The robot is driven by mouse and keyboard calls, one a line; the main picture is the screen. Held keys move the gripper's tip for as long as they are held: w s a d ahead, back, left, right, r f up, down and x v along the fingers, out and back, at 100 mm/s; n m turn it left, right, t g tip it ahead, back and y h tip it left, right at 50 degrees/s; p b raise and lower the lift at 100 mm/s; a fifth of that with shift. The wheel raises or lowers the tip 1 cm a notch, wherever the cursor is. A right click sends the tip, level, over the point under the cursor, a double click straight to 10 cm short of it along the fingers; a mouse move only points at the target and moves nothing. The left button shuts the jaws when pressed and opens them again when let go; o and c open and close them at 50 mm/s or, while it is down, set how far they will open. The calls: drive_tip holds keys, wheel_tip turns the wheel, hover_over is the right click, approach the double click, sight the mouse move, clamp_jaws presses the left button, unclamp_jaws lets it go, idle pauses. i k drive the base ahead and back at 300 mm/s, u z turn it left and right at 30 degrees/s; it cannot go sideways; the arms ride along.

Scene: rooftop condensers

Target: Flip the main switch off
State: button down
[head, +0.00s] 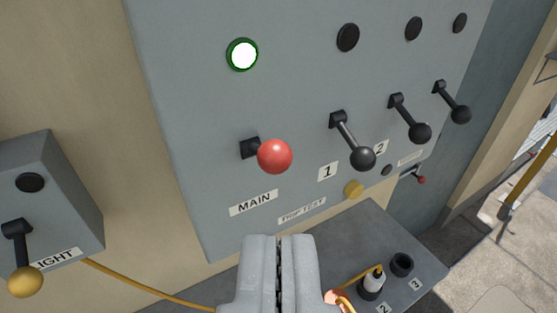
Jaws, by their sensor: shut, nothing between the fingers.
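The main switch (274,156) is a lever with a red ball knob on the grey panel (210,110), above a label reading MAIN. Its knob points out toward the camera and hides most of the lever. A round lamp (242,55) above it is lit white with a green rim. My gripper (278,240) is shut and empty, below the MAIN label in the picture and apart from the red knob.
Several black-knobbed levers (362,158) stand right of the main switch, under dark lamps (348,37). A grey box with a yellow-knobbed lever (25,282) is at left. A shelf (425,275) with sockets, a plug and an orange cable lies below right.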

sight(274, 157)
drive_tip(key=u, duration=0.9)
drive_tip(key=k, duration=1.45)
drive_tip(key=z, duration=0.55)
drive_tip(key=i, duration=1)
drive_tip(key=u, duration=0.05)
